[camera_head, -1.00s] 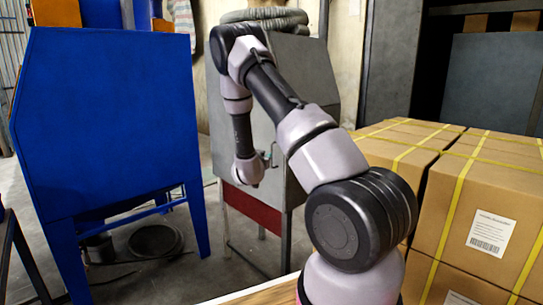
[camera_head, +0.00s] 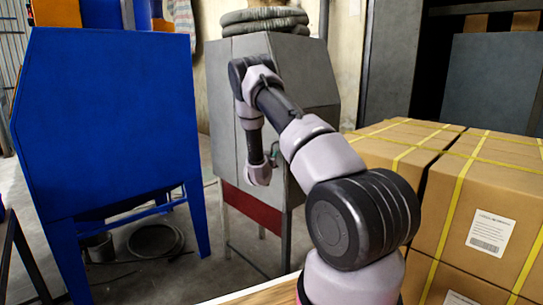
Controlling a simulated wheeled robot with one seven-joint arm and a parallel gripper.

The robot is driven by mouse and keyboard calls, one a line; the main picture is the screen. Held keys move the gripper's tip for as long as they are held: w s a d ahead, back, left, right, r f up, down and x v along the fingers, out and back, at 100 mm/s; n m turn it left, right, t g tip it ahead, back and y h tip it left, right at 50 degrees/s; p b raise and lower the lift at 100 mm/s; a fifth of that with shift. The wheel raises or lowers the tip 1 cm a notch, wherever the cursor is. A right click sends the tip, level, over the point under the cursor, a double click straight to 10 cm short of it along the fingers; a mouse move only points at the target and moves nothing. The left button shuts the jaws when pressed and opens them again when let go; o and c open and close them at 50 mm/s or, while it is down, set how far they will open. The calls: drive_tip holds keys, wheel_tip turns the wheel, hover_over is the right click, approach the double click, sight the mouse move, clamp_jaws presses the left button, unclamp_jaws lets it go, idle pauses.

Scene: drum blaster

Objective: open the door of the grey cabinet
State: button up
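The grey cabinet (camera_head: 304,66) stands on legs in the middle of the view, with a dark red band (camera_head: 251,208) below its body. My arm reaches across its front and hides part of it. My gripper (camera_head: 272,155) is at the arm's far end, in front of the cabinet's lower front. It is small and mostly hidden behind my wrist, so I cannot tell whether it is open or touches the cabinet. No door handle can be made out. I see no open gap in the cabinet's front.
A large blue cabinet (camera_head: 105,125) on legs stands to the left. Stacked cardboard boxes (camera_head: 480,180) with yellow straps are close on the right. A coiled grey hose (camera_head: 262,20) lies on top of the grey cabinet. A round metal item (camera_head: 155,240) is on the floor.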

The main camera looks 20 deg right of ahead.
drive_tip(key=shift+w+d, duration=0.1)
clamp_jaws()
idle(1.4)
